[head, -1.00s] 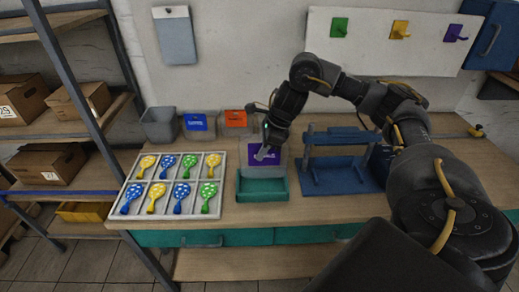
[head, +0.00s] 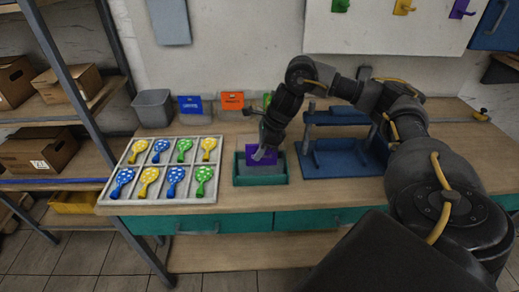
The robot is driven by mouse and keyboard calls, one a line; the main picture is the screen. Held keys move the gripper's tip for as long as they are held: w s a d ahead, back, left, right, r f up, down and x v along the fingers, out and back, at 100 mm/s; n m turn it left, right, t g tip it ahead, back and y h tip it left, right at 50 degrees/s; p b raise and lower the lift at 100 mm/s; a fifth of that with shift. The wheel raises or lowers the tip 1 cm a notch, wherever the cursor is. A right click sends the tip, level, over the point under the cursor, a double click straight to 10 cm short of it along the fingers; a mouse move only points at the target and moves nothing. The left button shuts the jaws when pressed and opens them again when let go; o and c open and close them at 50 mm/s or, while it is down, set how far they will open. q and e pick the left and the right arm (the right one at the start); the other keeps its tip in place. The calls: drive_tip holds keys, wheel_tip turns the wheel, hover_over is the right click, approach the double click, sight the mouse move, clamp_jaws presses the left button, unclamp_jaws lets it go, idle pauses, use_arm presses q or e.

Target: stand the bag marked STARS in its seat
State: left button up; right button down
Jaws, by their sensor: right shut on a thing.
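A clear bag with a purple label (head: 259,157) stands about upright in the green tray (head: 260,181) at the front middle of the bench. The print on its label is too small to read for sure. My right gripper (head: 264,152) is shut on this bag at its top, reaching down from behind and to the right. The gripper covers part of the label. I cannot tell whether the bag's bottom rests on the tray floor. My left gripper is out of view.
Bags with blue (head: 190,105), orange (head: 232,101) and partly hidden green (head: 267,100) labels stand at the back, beside an empty grey bin (head: 153,108). A blue stand (head: 343,161) is close on the right.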

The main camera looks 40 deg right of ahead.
drive_tip(key=shift+f, duration=0.55)
drive_tip(key=c, duration=1.4)
unclamp_jaws()
drive_tip(key=shift+r, duration=0.1)
wheel_tip(320, 180, up, 7)
drive_tip(key=s+a+p, duration=0.2)
drive_tip(key=p, duration=0.3)
drive_tip(key=shift+s, duration=0.2)
